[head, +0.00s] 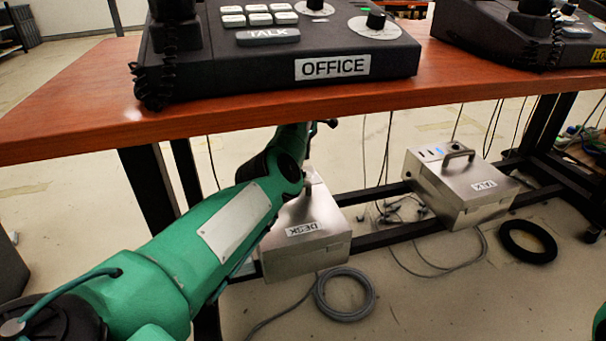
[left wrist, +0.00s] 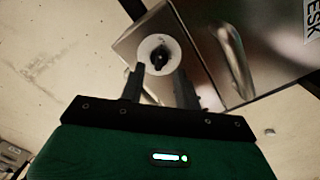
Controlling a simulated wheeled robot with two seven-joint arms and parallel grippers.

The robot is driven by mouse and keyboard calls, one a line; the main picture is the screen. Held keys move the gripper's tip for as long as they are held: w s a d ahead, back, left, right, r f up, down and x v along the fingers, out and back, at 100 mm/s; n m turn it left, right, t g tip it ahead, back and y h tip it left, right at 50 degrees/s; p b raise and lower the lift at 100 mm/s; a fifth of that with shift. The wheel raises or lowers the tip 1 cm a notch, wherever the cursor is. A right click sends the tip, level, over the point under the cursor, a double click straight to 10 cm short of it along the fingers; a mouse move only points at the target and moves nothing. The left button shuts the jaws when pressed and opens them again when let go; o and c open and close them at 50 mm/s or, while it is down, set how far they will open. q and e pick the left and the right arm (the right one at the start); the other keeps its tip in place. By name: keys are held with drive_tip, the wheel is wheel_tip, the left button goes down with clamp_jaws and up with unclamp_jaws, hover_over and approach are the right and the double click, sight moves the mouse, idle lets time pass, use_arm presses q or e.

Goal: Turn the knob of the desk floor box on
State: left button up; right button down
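The desk floor box (head: 320,255) is a metal box labelled DESK, upside down in the head view, under the table. In the left wrist view the same box (left wrist: 200,60) shows a black knob (left wrist: 160,56) on a round white plate and a metal handle (left wrist: 235,62). My left arm reaches under the table over the box's left side. My left gripper (left wrist: 160,85) is open, its two fingers apart and pointing toward the knob, with the knob seen between and just beyond the tips. Contact cannot be told. The knob is hidden in the head view. My right gripper is out of view.
The wooden tabletop (head: 90,95) overhangs the box and carries the OFFICE phone console (head: 280,50). A coiled grey cable (head: 345,293) and a black ring (head: 528,241) lie on the floor.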

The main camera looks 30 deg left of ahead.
use_arm(q)
drive_tip(key=shift+f+b, duration=1)
drive_tip(key=shift+f, duration=1.05)
clamp_jaws()
